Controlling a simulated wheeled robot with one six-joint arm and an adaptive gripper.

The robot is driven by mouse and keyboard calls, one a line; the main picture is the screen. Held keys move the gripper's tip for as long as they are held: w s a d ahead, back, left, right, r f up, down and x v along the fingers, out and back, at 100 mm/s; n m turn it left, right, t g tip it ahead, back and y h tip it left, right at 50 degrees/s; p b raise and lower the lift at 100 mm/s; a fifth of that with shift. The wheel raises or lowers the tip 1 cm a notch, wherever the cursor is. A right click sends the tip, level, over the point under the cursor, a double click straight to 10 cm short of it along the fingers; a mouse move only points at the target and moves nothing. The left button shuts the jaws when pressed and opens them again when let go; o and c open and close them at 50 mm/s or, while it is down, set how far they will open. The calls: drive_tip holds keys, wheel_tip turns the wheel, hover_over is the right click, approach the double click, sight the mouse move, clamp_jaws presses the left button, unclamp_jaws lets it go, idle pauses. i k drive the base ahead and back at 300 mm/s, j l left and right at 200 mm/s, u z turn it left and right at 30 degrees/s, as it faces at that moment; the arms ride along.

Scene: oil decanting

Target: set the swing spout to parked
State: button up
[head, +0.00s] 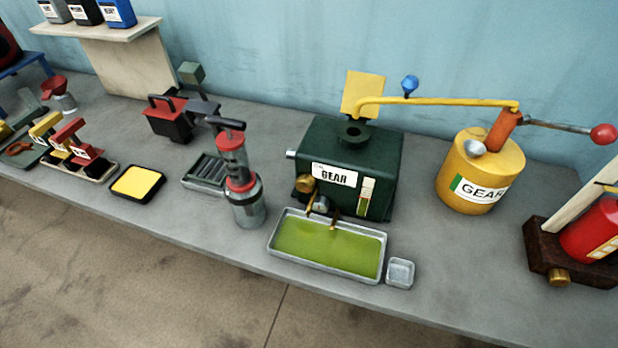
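The swing spout (440,101) is a yellow pipe. It runs left from the top of the orange-red pump (503,130) on the yellow GEAR drum (482,175). A blue knob (410,85) stands up from the spout. The spout's downturned left end appears above the dark round filler opening (353,132) on top of the dark green GEAR tank (340,205); the exact height gap is hard to tell. A pump lever with a red ball (603,134) points right from the drum. My gripper is not in view.
A yellow plate (362,92) stands behind the tank, close to the spout's end. A tray of green liquid (330,248) lies before the tank, with a small metal dish (400,273) beside it. A red-and-grey hand pump (238,180) stands left. A red container (595,235) is at right.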

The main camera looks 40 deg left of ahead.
sight(409, 83)
drive_tip(key=j+u, duration=0.35)
drive_tip(key=k+j+u, duration=0.1)
drive_tip(key=u, duration=0.3)
drive_tip(key=j+u, duration=0.35)
drive_tip(key=i+l, duration=0.05)
